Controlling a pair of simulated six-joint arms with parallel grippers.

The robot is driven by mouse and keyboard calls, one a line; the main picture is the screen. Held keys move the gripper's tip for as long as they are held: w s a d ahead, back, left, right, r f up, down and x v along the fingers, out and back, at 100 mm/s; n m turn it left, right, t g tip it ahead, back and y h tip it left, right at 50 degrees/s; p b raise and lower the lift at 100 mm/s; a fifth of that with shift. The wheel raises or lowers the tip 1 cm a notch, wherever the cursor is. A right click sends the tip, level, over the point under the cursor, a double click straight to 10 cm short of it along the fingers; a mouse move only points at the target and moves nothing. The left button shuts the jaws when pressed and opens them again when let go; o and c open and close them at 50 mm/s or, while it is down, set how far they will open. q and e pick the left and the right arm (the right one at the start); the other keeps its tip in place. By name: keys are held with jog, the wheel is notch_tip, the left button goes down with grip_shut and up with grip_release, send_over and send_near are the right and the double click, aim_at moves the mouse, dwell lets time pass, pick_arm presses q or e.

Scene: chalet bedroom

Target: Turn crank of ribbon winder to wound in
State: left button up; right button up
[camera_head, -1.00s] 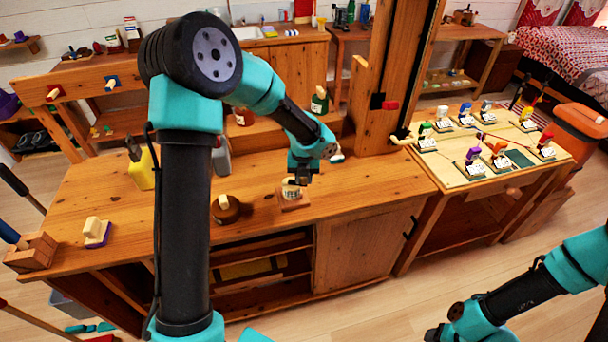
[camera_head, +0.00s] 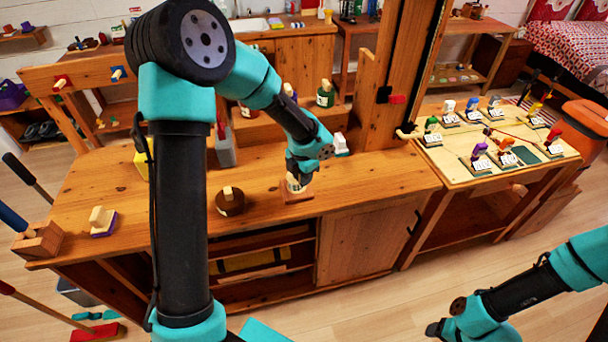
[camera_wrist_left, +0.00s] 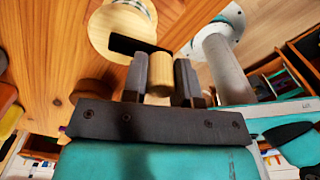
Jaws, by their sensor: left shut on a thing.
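The ribbon winder (camera_head: 295,196) stands on the workbench, a small wooden base with a pale drum, mostly hidden behind my left gripper (camera_head: 297,181) in the head view. In the left wrist view its pale round drum (camera_wrist_left: 105,25) carries a black crank arm (camera_wrist_left: 128,44) with a wooden knob (camera_wrist_left: 160,74). The left gripper's two grey fingers (camera_wrist_left: 160,82) sit on either side of this knob and are shut on it.
A round dark brown object (camera_head: 229,203) with a pale block on top stands just left of the winder. A purple-based block (camera_head: 103,222) lies farther left. A green bottle (camera_head: 325,94) stands behind. A panel of coloured switches (camera_head: 490,140) is on the right table. The bench front is clear.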

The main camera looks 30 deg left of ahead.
pick_arm(q)
jog(key=shift+s+m, duration=0.1)
jog(key=shift+m, duration=0.2)
jog(key=o, duration=0.9)
jog(key=shift+o, duration=0.2)
